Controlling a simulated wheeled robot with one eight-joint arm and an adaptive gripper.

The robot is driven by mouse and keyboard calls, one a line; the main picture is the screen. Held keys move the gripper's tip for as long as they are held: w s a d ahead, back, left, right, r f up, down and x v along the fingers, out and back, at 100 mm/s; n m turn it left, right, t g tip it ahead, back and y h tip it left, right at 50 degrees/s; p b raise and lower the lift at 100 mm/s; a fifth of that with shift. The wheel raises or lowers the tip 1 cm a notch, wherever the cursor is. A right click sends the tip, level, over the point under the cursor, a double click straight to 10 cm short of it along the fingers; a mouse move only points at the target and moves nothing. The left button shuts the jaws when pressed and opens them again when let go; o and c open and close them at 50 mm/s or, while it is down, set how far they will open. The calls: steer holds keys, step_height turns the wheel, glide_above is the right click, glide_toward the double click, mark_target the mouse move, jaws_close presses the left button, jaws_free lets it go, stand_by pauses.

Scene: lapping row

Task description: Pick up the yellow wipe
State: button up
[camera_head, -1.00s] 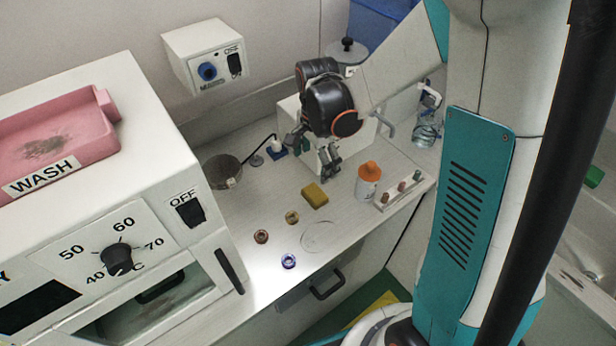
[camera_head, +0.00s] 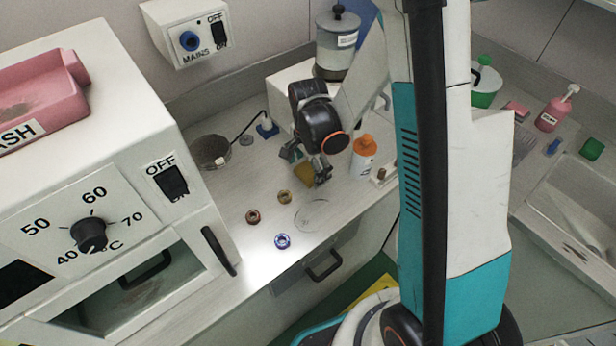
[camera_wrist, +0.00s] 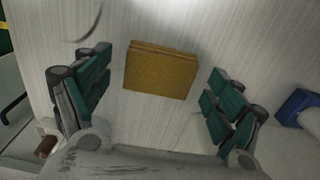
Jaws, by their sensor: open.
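The yellow wipe (camera_wrist: 160,72) lies flat on the pale worktop, a thick folded-looking block. In the wrist view it sits between and a little ahead of the two green-padded fingers of my gripper (camera_wrist: 155,100), with bare worktop between it and each finger. In the head view the wipe (camera_head: 303,174) is partly hidden behind my gripper (camera_head: 306,166), which points down over it. My gripper is open and holds nothing.
An orange-capped white bottle (camera_head: 363,158) stands right of my gripper. Several small rings, one a blue ring (camera_head: 282,241), lie in front. A dark round dish (camera_head: 210,150) is at the left, near a blue object (camera_head: 267,128). A white oven (camera_head: 110,200) bounds the left.

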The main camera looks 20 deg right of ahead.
mark_target(308, 172)
steer(key=shift+f, duration=0.35)
steer(key=shift+r, duration=0.1)
steer(key=c, duration=0.9)
step_height(308, 172, up, 20)
steer(key=p, duration=0.7)
steer(key=shift+c, duration=0.6)
